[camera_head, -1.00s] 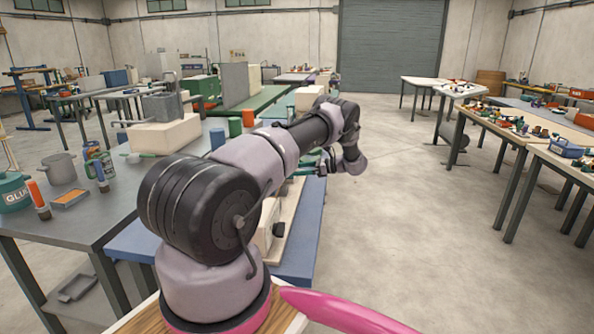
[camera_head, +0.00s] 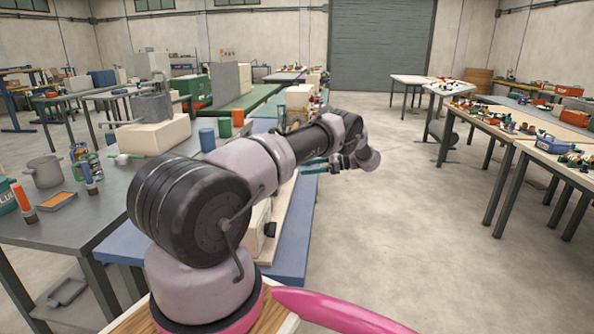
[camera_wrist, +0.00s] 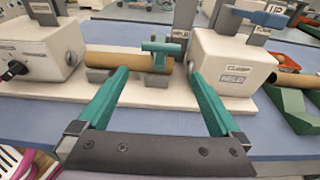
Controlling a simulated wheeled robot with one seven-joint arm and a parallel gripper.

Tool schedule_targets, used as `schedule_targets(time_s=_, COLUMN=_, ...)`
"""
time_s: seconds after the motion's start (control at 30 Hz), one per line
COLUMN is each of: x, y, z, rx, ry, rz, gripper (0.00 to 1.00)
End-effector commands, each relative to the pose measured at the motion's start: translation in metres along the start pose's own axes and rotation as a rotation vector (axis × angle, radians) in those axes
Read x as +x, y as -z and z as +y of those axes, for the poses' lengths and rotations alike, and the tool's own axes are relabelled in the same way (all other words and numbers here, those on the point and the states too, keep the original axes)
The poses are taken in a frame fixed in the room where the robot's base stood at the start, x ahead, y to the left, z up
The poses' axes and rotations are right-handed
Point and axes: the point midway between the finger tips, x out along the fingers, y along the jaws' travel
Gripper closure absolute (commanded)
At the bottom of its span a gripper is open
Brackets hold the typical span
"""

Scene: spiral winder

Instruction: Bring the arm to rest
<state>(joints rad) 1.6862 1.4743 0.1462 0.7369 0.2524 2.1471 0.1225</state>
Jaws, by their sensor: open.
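My gripper (camera_wrist: 160,76) is open, with two green fingers apart and nothing between them. In the head view my gripper (camera_head: 314,166) is held out over the blue bench, partly hidden by my arm. In the wrist view the cream winder has a left block (camera_wrist: 40,50) and a right block (camera_wrist: 225,62) marked "CLAMP" and "HELD". A brown tube (camera_wrist: 105,59) lies between the blocks, with a teal T-shaped part (camera_wrist: 158,50) at it. The fingers point towards the tube; whether they are clear of it is hard to tell. My arm hides most of the winder in the head view.
The blue bench (camera_head: 293,240) lies beside my arm. A grey table (camera_head: 90,225) at left bears a pot (camera_head: 45,171) and several cans and bottles. Green trays (camera_wrist: 292,108) lie right of the winder. Open floor (camera_head: 400,230) lies to the right, before tables with small parts.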

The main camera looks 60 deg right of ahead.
Motion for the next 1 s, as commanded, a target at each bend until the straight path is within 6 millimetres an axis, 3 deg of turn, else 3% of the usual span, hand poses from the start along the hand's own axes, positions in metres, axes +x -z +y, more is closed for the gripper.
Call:
schedule_targets(time_s=0.23, x=-0.021, y=0.001, z=0.000, rx=0.000, ry=0.001, rz=0.000, gripper=0.00)
schedule_targets(time_s=1.0, x=-0.021, y=0.000, z=0.000, rx=0.000, ry=0.000, rz=0.000, gripper=0.00)
